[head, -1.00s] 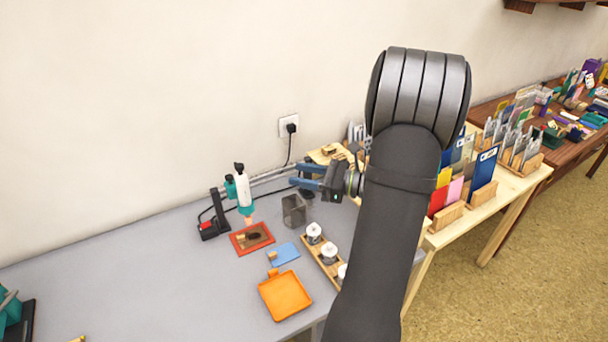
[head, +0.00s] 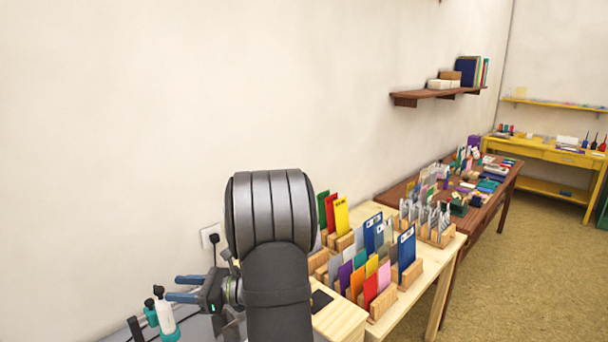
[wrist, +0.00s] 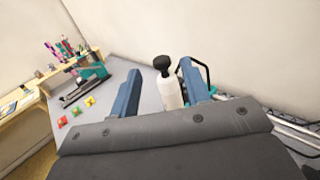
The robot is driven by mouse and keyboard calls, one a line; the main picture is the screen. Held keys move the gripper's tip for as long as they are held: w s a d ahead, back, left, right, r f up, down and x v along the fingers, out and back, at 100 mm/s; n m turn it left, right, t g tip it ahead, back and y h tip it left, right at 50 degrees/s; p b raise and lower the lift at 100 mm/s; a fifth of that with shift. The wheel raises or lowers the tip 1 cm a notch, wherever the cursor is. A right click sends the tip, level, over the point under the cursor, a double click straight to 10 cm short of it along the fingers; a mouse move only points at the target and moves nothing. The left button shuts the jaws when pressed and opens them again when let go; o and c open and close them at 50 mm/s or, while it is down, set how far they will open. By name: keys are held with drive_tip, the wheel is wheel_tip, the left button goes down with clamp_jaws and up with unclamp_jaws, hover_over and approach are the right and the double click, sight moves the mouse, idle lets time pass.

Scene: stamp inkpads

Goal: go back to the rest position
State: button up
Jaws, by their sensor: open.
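My gripper (head: 182,288) is at the lower left in the head view, its two blue fingers apart and pointing left. In the wrist view my gripper (wrist: 160,95) shows its blue fingers spread, with nothing held between them. A white bottle with a black top (wrist: 168,85) stands beyond and between the fingers in that view; they appear apart from it. The white bottle also shows in the head view (head: 165,318), just below and left of the fingers.
A pale wooden table (head: 345,318) with card racks stands right of my arm. A brown table (head: 500,190) and a yellow table (head: 545,150) lie beyond. A wall shelf (head: 435,94) is above. In the wrist view, small coloured blocks (wrist: 76,111) sit on the grey table (wrist: 110,75).

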sight(161, 289)
drive_tip(key=a, duration=0.6)
idle(0.3)
drive_tip(key=d, duration=1.8)
drive_tip(key=a, duration=1.7)
drive_tip(key=shift+a, duration=0.2)
drive_tip(key=f, duration=0.3)
drive_tip(key=shift+a+f, duration=0.35)
drive_tip(key=shift+f, duration=0.05)
drive_tip(key=d, duration=1.7)
drive_tip(key=s+a+n+g+h, duration=0.7)
drive_tip(key=a+n+h, duration=0.1)
drive_tip(key=n, duration=0.3)
drive_tip(key=shift+s+r, duration=0.15)
drive_tip(key=shift+s, duration=0.2)
